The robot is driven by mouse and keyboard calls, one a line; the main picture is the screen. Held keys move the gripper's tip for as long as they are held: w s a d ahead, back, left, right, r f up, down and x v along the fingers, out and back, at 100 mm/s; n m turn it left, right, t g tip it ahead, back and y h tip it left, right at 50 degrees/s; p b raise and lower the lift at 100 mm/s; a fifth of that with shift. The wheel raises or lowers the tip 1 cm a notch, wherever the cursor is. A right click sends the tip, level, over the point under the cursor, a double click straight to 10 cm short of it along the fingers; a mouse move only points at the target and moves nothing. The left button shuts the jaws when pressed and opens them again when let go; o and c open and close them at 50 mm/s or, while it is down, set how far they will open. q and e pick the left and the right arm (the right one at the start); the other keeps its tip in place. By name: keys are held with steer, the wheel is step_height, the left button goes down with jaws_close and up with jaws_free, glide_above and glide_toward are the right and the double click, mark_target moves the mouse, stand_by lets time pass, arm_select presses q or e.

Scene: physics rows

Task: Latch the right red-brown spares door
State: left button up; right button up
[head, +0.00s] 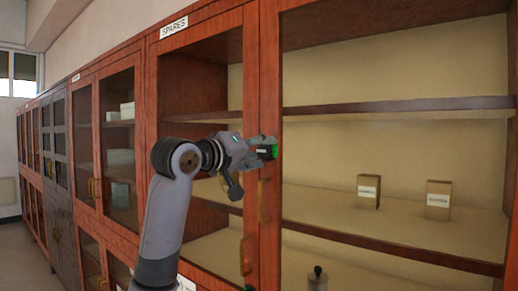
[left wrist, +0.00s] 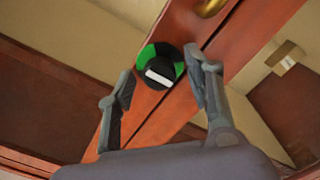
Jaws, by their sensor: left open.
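The right red-brown spares door (head: 270,80) has a wide glass pane and looks flush with the left door beside it. A round latch knob with green on it (head: 268,151) sits on the frame where the doors meet. In the left wrist view the latch knob (left wrist: 160,76) is black with a white bar and green sectors around it. My left gripper (head: 252,166) is open in front of the frame. In the left wrist view the fingers of my left gripper (left wrist: 163,80) stand either side of the knob, apart from it. My right gripper is not in view.
Brass handles (head: 263,202) stick out below the knob; one also shows at the top of the left wrist view (left wrist: 211,7). Behind the glass, two small boxes (head: 438,200) stand on a shelf. A SPARES label (head: 174,27) is above. More cabinets (head: 85,150) run left.

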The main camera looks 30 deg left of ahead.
arm_select(q)
steer(key=shift+c, duration=0.4)
jaws_close()
